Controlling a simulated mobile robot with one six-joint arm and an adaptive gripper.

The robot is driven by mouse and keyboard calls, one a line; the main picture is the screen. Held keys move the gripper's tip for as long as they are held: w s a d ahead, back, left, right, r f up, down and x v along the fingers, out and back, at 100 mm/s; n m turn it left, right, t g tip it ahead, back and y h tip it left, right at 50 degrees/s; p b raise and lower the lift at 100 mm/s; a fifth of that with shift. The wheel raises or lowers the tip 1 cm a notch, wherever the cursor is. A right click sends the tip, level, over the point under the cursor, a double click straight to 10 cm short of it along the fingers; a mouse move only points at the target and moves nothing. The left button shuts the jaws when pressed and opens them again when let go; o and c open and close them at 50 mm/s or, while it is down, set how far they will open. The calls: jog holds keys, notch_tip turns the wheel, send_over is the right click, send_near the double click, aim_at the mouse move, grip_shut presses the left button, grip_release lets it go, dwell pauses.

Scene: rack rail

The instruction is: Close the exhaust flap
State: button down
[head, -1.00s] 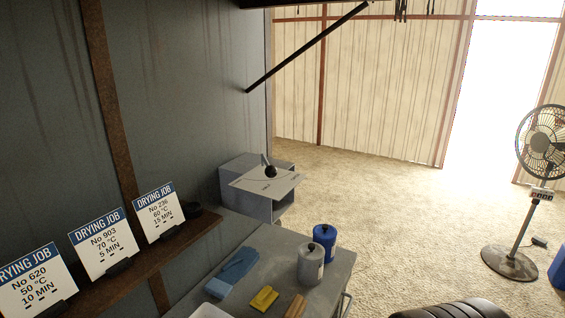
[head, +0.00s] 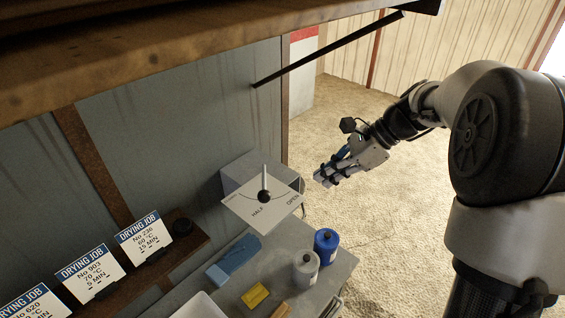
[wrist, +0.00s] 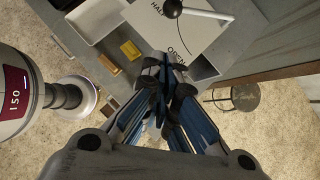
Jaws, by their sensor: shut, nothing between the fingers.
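The exhaust flap's control is a white plate (head: 244,202) on a grey box, with a lever ending in a black ball knob (head: 264,196). The knob lies by the HALF mark, apart from the OPEN mark at the right corner; the left mark is too small to read. The wrist view shows the knob (wrist: 172,8) and the pale rod (wrist: 208,13) at its top edge, beyond my fingers. My gripper (head: 322,180) is shut and empty, to the right of the plate and not touching the knob. In the wrist view my fingertips (wrist: 165,72) overlap the OPEN corner.
Job cards stand on a wooden ledge (head: 187,246). A dark slanted bar (head: 330,48) and a wooden beam (head: 150,55) are overhead.

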aim_at(265, 195)
jog(key=x, duration=0.8)
jog(key=w+a+r+x, duration=0.1)
jog(key=x, duration=0.3)
jog(key=shift+w+a+r+p, duration=0.1)
jog(key=shift+p, duration=0.2)
jog(key=shift+a, duration=0.55)
jog(key=shift+d, duration=0.1)
jog(key=shift+m, duration=0.3)
jog(key=shift+a+m+t, duration=0.3)
jog(key=shift+a, duration=0.25)
